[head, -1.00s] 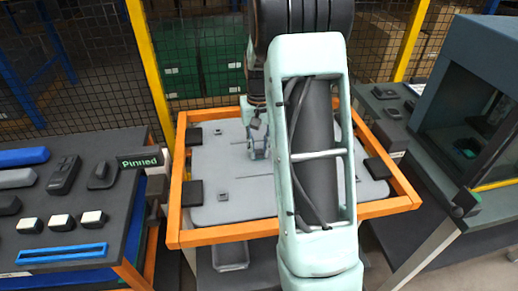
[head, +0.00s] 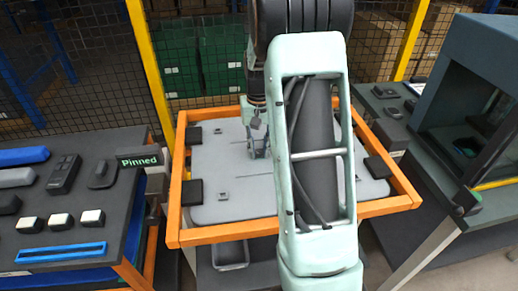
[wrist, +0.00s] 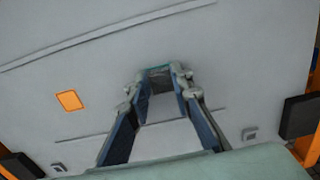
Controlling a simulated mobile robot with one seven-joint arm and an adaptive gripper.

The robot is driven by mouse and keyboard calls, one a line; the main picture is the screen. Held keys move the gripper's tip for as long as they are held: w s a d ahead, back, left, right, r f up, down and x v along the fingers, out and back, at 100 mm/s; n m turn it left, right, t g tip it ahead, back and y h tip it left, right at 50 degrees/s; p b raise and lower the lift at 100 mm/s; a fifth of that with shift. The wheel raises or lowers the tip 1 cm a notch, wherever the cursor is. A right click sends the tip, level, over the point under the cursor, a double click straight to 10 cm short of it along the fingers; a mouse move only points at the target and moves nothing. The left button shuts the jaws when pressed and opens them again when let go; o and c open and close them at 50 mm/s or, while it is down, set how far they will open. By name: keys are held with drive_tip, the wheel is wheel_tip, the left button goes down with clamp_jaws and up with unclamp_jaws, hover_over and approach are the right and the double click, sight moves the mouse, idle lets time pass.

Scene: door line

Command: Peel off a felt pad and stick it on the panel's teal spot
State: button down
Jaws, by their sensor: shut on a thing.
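The grey panel (head: 235,205) lies in an orange frame. My gripper (head: 258,152) is over its middle, partly hidden by my arm in the head view. In the wrist view, my gripper (wrist: 160,82) is shut on a small dark grey square, which looks like the felt pad (wrist: 161,84). A thin teal strip, likely the edge of the teal spot (wrist: 158,69), shows just beyond the fingertips; the rest is hidden behind the pad and fingers. I cannot tell whether the pad touches the panel. An orange spot (wrist: 69,100) is on the panel to the left.
Black blocks (head: 194,190) sit along the orange frame (head: 225,234). A dark table (head: 70,205) with several small parts and a "Pinned" sign (head: 140,161) stands at left. A grey-blue cabinet (head: 455,70) stands at right. Yellow posts and mesh are behind.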

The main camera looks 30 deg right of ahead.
drive_tip(key=shift+f, duration=0.1)
drive_tip(key=c, duration=1.7)
unclamp_jaws()
drive_tip(key=shift+o, duration=0.2)
wheel_tip(320, 180, up, 12)
